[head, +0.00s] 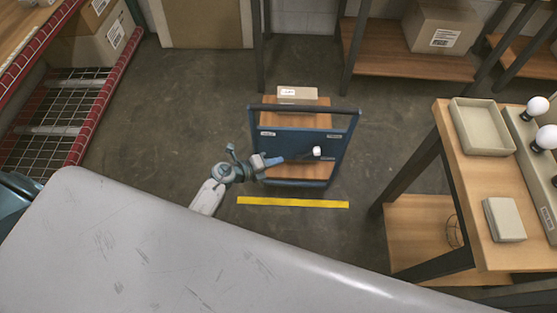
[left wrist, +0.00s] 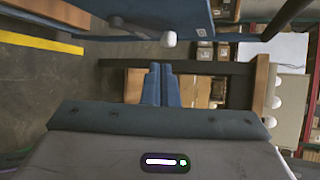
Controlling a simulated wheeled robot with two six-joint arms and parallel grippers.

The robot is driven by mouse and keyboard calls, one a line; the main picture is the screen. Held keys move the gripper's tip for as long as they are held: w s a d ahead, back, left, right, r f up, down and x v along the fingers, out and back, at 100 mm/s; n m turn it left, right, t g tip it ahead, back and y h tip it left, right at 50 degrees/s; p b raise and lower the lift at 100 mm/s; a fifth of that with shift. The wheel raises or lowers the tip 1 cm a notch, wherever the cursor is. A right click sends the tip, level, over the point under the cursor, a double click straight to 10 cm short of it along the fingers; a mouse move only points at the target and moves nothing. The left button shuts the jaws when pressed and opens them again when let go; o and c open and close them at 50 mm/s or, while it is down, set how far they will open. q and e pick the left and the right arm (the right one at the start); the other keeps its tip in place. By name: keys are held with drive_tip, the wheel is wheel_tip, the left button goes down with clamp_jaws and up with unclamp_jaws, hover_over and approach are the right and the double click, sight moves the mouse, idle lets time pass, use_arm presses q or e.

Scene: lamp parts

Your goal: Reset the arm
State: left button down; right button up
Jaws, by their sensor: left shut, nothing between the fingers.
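My left gripper (head: 272,160) is out in front of the blue cart (head: 295,122) in the head view. It is shut and empty. In the left wrist view its two blue fingers (left wrist: 161,84) lie together, with nothing between them. A lamp part (head: 316,151) with a white round end and a dark stem shows at the cart's front, just right of the gripper. The white end also shows in the left wrist view (left wrist: 169,38), apart from the fingers. My right gripper is in neither view.
A wooden bench (head: 470,190) at the right bears a shallow tray (head: 481,127), a small beige box (head: 504,219) and white bulbs (head: 537,106) on a holder. Red-edged wire racking (head: 45,122) is at the left. A yellow floor strip (head: 292,202) lies before the cart. Open floor surrounds the cart.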

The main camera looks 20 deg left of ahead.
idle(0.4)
use_arm(q)
drive_tip(key=s+a+f+n+y, duration=0.4)
drive_tip(key=s+a+f+n, duration=0.2)
drive_tip(key=s+f+n, duration=0.4)
drive_tip(key=s+a+f+n+y, duration=0.4)
drive_tip(key=s+a+f+n, duration=0.15)
drive_tip(key=f+n, duration=0.5)
drive_tip(key=s+a+f+n+g, duration=0.1)
drive_tip(key=s+f+n+g, duration=0.3)
drive_tip(key=s, duration=1)
drive_tip(key=s+f+n+g+y, duration=0.1)
drive_tip(key=s+f+n+g, duration=0.3)
drive_tip(key=s+f, duration=0.5)
drive_tip(key=s+g, duration=0.1)
drive_tip(key=s, duration=0.4)
drive_tip(key=shift+a+f, duration=0.3)
drive_tip(key=shift+a, duration=0.05)
